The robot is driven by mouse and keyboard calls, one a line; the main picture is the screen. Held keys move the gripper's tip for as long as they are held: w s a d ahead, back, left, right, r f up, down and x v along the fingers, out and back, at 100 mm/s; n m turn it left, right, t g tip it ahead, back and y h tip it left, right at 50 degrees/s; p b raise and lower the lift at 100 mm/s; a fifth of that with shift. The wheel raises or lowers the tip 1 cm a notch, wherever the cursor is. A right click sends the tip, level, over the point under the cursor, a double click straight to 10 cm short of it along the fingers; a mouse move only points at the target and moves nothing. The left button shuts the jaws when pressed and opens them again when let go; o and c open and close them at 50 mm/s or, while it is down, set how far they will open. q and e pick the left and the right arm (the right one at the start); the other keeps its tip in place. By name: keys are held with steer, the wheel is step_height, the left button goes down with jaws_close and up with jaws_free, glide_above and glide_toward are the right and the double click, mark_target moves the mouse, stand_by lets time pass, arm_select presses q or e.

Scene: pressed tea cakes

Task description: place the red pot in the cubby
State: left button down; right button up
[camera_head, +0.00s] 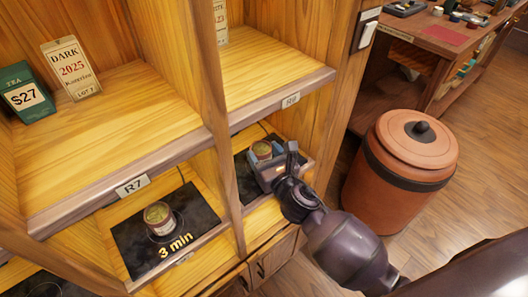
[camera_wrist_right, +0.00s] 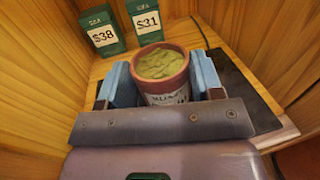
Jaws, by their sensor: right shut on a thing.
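A small red pot (camera_wrist_right: 165,85) with green contents and a white label with writing sits between the two blue finger pads of my right gripper (camera_wrist_right: 165,88). My right gripper is shut on it. In the head view, the pot (camera_head: 262,150) and right gripper (camera_head: 270,163) are inside the lower right cubby (camera_head: 262,129), below the R8 label. The pot is upright over or on a dark mat (camera_wrist_right: 245,95); I cannot tell whether its base touches. My left gripper is not in view.
A similar pot (camera_head: 158,214) stands on a black "3 min" mat (camera_head: 192,208) in the left cubby. A wooden divider (camera_head: 228,190) separates them. A lidded terracotta bin (camera_head: 385,195) stands right.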

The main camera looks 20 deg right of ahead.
steer(key=shift+f, duration=0.2)
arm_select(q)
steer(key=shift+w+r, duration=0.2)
arm_select(e)
steer(key=o, duration=1)
steer(key=shift+r, duration=0.15)
steer(key=shift+r, duration=0.35)
steer(key=shift+r+p, duration=0.5)
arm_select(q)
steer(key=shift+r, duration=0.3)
arm_select(e)
steer(key=s+d, duration=0.1)
steer(key=s, duration=1)
steer(key=shift+s+d+f, duration=0.35)
steer(key=shift+s+d, duration=0.05)
